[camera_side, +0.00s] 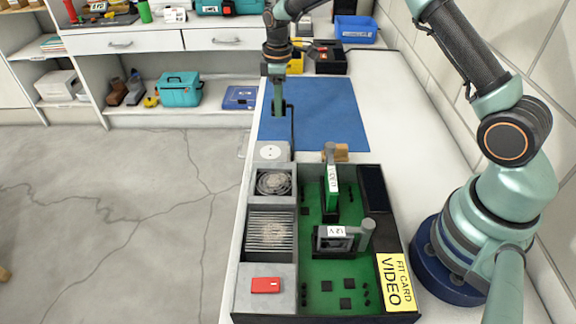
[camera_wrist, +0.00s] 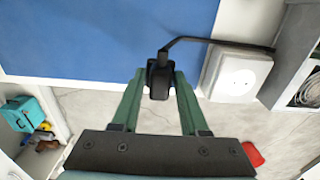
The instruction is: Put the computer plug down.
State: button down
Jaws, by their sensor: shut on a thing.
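My gripper (camera_side: 278,108) points down over the left edge of the blue mat (camera_side: 325,110). In the wrist view its two green fingers (camera_wrist: 158,82) are shut on the black computer plug (camera_wrist: 159,79). A black cable (camera_wrist: 200,41) runs from the plug to the right, past the white socket block (camera_wrist: 238,76). In the side view the socket block (camera_side: 270,152) stands just in front of the mat. The plug is hard to make out there, and its height above the mat cannot be told.
An open computer case (camera_side: 240,285) with a green board and upright cards fills the bench front. A yellow VIDEO label (camera_side: 394,281) lies on its right. The white bench (camera_side: 385,110) right of the mat is clear. Blue bins (camera_side: 356,29) stand at the back. Floor (camera_side: 130,190) lies left.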

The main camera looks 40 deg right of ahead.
aim_at(280, 131)
jog(key=shift+f, duration=2.35)
jog(key=shift+f, duration=0.6)
jog(key=shift+c, duration=2.1)
grip_release()
